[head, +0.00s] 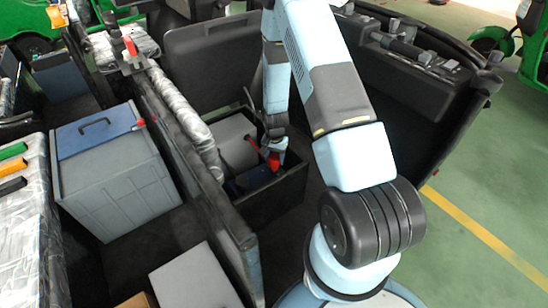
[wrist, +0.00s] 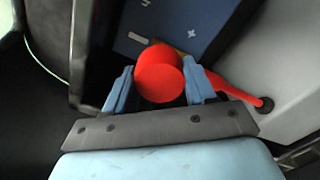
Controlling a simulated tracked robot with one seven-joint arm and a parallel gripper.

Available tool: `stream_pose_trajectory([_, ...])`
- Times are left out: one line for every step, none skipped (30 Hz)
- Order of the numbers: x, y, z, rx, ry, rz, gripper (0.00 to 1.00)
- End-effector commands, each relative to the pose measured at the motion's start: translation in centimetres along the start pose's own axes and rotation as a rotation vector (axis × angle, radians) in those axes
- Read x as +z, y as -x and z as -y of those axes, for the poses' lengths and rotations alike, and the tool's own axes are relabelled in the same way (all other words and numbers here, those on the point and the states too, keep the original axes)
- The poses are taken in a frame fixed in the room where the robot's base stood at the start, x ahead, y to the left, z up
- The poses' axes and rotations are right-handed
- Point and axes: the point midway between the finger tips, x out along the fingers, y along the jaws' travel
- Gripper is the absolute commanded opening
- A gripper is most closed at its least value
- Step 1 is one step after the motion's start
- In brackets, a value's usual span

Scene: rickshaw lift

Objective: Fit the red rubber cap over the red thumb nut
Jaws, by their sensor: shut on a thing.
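The red rubber cap (wrist: 160,82) is a short, round-ended red piece between the two light blue fingers of my gripper (wrist: 158,88), which is shut on it. In the head view my gripper (head: 274,150) points down into an open black compartment, with the red cap (head: 274,161) at its tip. The cap is over or near the edge of a dark blue battery (wrist: 170,20) with white plus and minus marks. I cannot make out the red thumb nut as a separate thing; it may be hidden behind the cap. I cannot tell whether the cap touches anything below.
A red cable (wrist: 232,90) runs from beside the cap to a grey housing (wrist: 285,75) on the right. The black compartment wall (head: 285,195) stands close around the gripper. A grey crate with a blue lid (head: 115,170) stands to the left, beyond a black partition.

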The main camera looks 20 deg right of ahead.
Motion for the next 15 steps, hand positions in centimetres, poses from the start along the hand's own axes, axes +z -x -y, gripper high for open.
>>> stream_pose_trajectory([0.0, -0.09, 0.0, 0.0, 0.0, 0.0, 0.26])
stream_pose_trajectory([0.0, -0.14, 0.01, 0.0, 0.0, 0.0, 0.26])
stream_pose_trajectory([0.0, -0.2, 0.01, 0.0, 0.0, 0.0, 0.26])
stream_pose_trajectory([0.0, -0.24, 0.01, 0.0, 0.0, 0.0, 0.26])
stream_pose_trajectory([0.0, -0.29, 0.01, 0.0, 0.0, 0.0, 0.26])
stream_pose_trajectory([0.0, -0.35, 0.01, 0.0, 0.0, 0.0, 0.26])
stream_pose_trajectory([-0.01, -0.39, 0.02, 0.0, 0.0, 0.0, 0.26])
stream_pose_trajectory([-0.01, -0.44, 0.02, 0.0, 0.0, 0.0, 0.26])
stream_pose_trajectory([-0.01, -0.5, 0.02, 0.0, 0.0, 0.0, 0.26])
stream_pose_trajectory([-0.01, -0.55, 0.02, 0.0, 0.0, 0.0, 0.26])
stream_pose_trajectory([-0.01, -0.59, 0.02, 0.0, 0.0, 0.0, 0.26])
stream_pose_trajectory([-0.01, -0.66, 0.02, 0.0, 0.0, 0.0, 0.26])
stream_pose_trajectory([0.0, -0.7, 0.03, 0.0, 0.001, 0.0, 0.26])
stream_pose_trajectory([0.0, -0.76, 0.02, 0.0, 0.001, 0.0, 0.26])
stream_pose_trajectory([0.0, -0.82, 0.02, 0.0, 0.001, 0.0, 0.26])
